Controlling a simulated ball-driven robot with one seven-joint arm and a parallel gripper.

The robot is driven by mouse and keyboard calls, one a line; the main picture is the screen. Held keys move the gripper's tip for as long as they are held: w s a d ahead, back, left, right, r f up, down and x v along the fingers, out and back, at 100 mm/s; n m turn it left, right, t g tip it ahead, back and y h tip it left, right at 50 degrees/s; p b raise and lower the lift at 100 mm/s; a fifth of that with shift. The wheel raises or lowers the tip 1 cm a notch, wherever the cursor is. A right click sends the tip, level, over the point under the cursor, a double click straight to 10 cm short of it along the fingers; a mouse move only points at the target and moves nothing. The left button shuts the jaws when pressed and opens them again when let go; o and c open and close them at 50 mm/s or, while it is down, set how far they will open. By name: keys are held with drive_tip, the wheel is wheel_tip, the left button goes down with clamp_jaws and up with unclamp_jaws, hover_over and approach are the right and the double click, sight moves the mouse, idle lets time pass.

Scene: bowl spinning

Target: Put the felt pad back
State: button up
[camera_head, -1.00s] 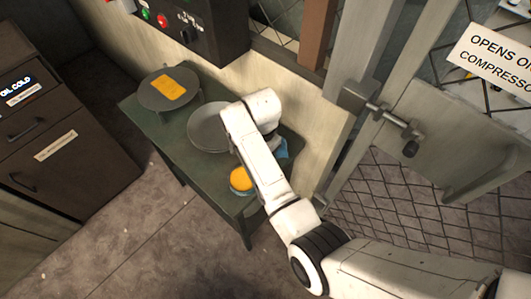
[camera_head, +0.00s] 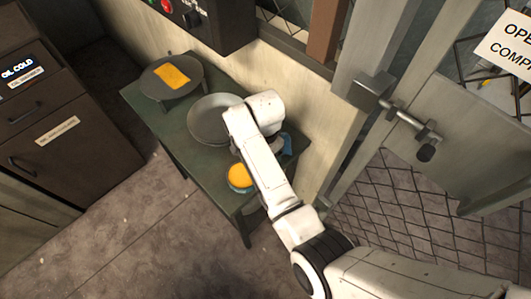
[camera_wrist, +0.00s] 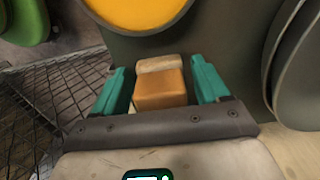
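In the wrist view, an orange block (camera_wrist: 160,90) with a pale, fibrous-looking end layer stands between my teal fingers; it may be the felt pad, but I cannot be sure. My gripper (camera_wrist: 160,66) is open around it, with a narrow gap on either side. In the head view my white arm reaches over the green table (camera_head: 185,160) and hides the block and most of the gripper. A yellow-topped round tin (camera_head: 240,176) stands beside the arm and also shows at the top of the wrist view (camera_wrist: 140,12). A grey bowl (camera_head: 210,122) is left of the arm.
A grey disc (camera_head: 150,87) with a yellow-orange square (camera_head: 172,75) on it is at the table's far left. A control box (camera_head: 205,22) hangs on the wall behind. A latched mesh gate (camera_head: 385,190) is on the right, and drawers (camera_head: 50,110) are on the left.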

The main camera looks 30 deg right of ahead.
wheel_tip(320, 180, up, 11)
drive_tip(key=shift+r+p, duration=0.1)
drive_tip(key=shift+p, duration=0.2)
drive_tip(key=shift+r+p, duration=0.55)
drive_tip(key=shift+p, duration=0.05)
drive_tip(key=s+d+f+n, duration=0.3)
drive_tip(key=s, duration=0.4)
drive_tip(key=s+d+f+n+h, duration=0.1)
drive_tip(key=s+d+f+n, duration=0.1)
drive_tip(key=s+d+n, duration=0.3)
drive_tip(key=s+d+f+n, duration=0.1)
drive_tip(key=s+d+f, duration=0.15)
drive_tip(key=s, duration=0.55)
drive_tip(key=s+n, duration=0.1)
drive_tip(key=s, duration=0.2)
drive_tip(key=s+a+n, duration=0.1)
drive_tip(key=s+n, duration=0.1)
drive_tip(key=s, duration=0.1)
drive_tip(key=s+a+n+t, duration=0.1)
drive_tip(key=s, duration=0.2)
drive_tip(key=shift+s+a+n+y, duration=0.25)
drive_tip(key=shift+n+y, duration=0.05)
drive_tip(key=shift+y, duration=0.1)
